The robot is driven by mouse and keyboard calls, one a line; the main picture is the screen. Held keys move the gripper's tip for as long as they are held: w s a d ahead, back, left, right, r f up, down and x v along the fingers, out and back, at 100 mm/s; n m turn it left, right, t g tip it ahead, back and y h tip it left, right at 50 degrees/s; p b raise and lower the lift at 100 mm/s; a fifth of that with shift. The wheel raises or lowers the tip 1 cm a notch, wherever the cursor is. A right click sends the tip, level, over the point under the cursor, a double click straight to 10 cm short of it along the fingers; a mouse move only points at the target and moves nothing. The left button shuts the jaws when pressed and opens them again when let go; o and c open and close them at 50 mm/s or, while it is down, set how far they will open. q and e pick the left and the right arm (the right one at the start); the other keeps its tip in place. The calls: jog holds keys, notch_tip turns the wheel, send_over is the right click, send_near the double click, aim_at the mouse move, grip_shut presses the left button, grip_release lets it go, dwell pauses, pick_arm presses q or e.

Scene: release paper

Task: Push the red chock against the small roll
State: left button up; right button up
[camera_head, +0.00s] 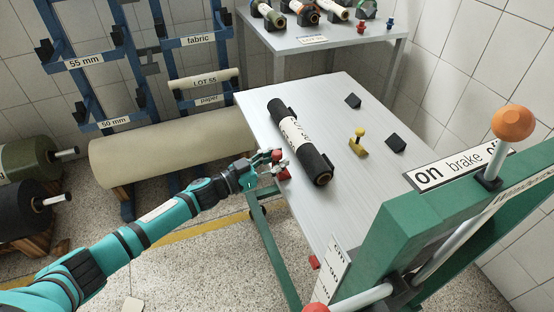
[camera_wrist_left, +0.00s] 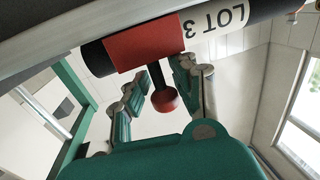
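The small roll (camera_head: 299,141), black with a white label, lies on the grey table (camera_head: 335,205). Its label reads "LOT 3" in the left wrist view (camera_wrist_left: 222,28). The red chock (camera_head: 284,174) sits along the roll's left side near the table edge; its red block (camera_wrist_left: 145,46) overlaps the roll in the wrist view, and I cannot tell whether they touch. A dark stem with a red knob (camera_wrist_left: 164,100) sticks out from it. My left gripper (camera_head: 273,163) is at the chock, fingers (camera_wrist_left: 158,84) apart on either side of the stem and knob. My right gripper is out of view.
A yellow chock (camera_head: 358,148) and two black wedges (camera_head: 353,101) (camera_head: 396,143) lie right of the roll. A green frame with a brake lever (camera_head: 512,122) stands at the near right. A second table (camera_head: 330,38) with rolls is behind. A large beige roll (camera_head: 165,145) lies left.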

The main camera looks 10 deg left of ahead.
pick_arm(q)
grip_shut()
jog(key=shift+x, duration=1)
jog(key=shift+w+d+f, duration=0.1)
jog(key=shift+d, duration=0.45)
jog(key=o, duration=0.6)
grip_release()
jog(key=shift+a, duration=0.1)
jog(key=shift+s+a, duration=0.2)
jog(key=shift+s, duration=0.05)
jog(key=v, duration=1.1)
jog(key=shift+s+a, duration=0.1)
jog(key=shift+s, duration=0.1)
